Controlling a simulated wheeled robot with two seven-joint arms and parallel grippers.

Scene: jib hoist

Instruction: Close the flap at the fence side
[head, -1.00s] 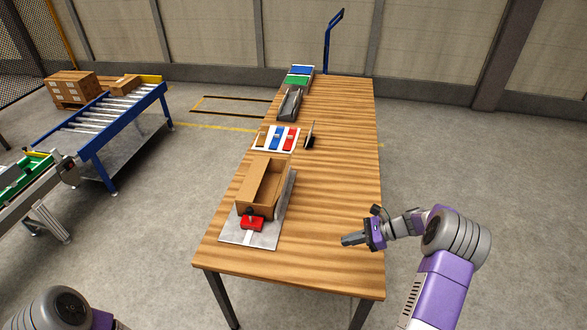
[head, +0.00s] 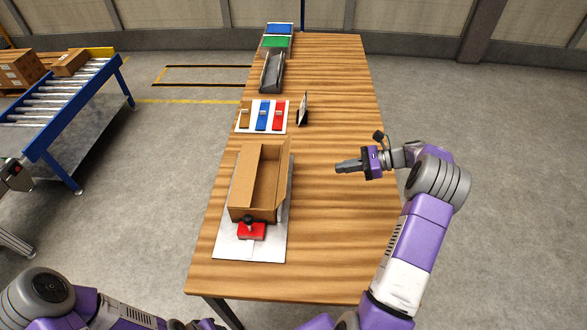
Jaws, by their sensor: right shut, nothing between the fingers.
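A red clamp with a black knob (head: 250,230) sits at the box's near end. Beyond the box are a white board with coloured strips (head: 261,117), a small upright dark panel (head: 302,109) and a grey tray (head: 271,72). The table's right half (head: 335,230) is clear.

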